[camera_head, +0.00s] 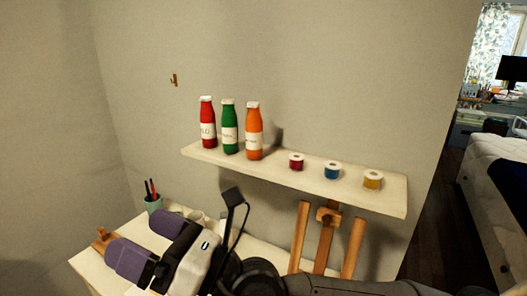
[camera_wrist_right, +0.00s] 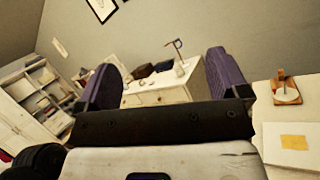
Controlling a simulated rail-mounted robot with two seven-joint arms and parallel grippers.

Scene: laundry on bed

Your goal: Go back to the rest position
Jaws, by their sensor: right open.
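My right gripper (camera_head: 136,234) is at the lower left of the head view, above the white table (camera_head: 92,268). Its two purple fingers are spread apart with nothing between them. In the right wrist view the fingers (camera_wrist_right: 163,78) stand at both sides with an open gap, through which a distant white cabinet (camera_wrist_right: 158,97) shows. My right arm reaches in from the lower right of the head view, below the shelf. My left gripper is in neither view.
A wall shelf (camera_head: 390,201) holds red (camera_head: 207,120), green (camera_head: 229,128) and orange (camera_head: 254,133) bottles and three small jars. A wooden easel (camera_head: 323,245) stands below, partly hidden by my arm. A pen cup (camera_head: 153,205) stands beyond the gripper. A bed (camera_head: 497,165) is at right.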

